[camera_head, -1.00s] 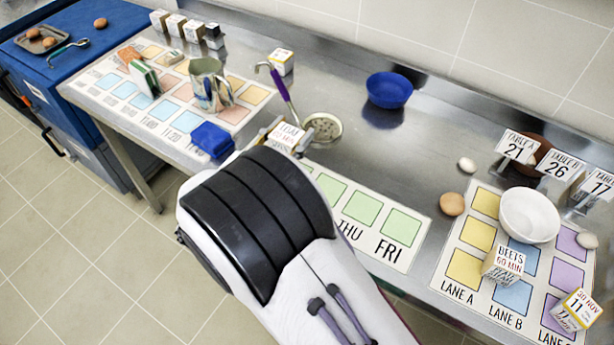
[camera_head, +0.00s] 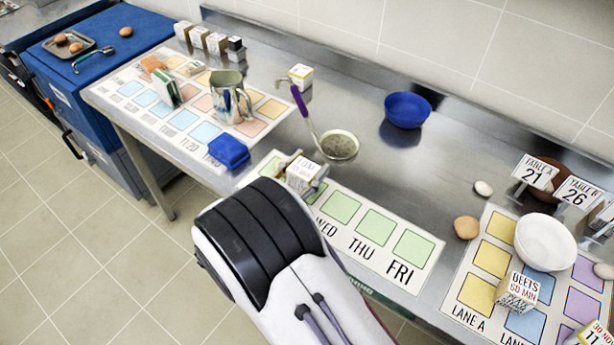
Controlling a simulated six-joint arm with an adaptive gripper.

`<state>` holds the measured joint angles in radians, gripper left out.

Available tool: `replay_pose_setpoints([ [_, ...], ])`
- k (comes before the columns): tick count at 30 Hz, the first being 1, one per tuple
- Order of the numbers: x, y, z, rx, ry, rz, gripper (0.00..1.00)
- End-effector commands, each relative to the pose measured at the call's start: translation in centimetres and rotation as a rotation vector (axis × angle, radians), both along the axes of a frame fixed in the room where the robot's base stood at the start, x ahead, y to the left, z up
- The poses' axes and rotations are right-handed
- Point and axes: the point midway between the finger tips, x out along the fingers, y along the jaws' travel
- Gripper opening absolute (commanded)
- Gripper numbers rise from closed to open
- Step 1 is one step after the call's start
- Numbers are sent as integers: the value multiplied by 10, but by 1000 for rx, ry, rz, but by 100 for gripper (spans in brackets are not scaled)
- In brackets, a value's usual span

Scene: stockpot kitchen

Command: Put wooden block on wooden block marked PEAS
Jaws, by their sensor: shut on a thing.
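A white-faced block (camera_head: 303,174) with printed lettering is held by my gripper (camera_head: 305,178), above the left part of the green-squared weekday mat. My arm hides much of the gripper and the mat's left end. No label that I can read says PEAS. Candidate blocks with small or unreadable labels are a row of several at the back left, including one pale block (camera_head: 216,43), and a block (camera_head: 301,75) near the ladle.
A ladle (camera_head: 340,146) with a purple handle lies behind my gripper. A white bowl (camera_head: 545,242) and number cards (camera_head: 535,173) are at the right.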

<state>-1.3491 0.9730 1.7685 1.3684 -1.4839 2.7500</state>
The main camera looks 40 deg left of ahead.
Motion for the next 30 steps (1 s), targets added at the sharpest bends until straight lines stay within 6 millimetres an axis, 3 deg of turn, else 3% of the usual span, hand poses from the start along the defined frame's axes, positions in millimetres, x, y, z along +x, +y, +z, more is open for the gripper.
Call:
replay_pose_setpoints([
  [12,0,0,-33,-1,0,0,18],
  [28,0,0,-38,0,0,0,18],
  [29,0,0,-39,0,0,0,44],
  [30,0,0,-38,0,0,0,55],
])
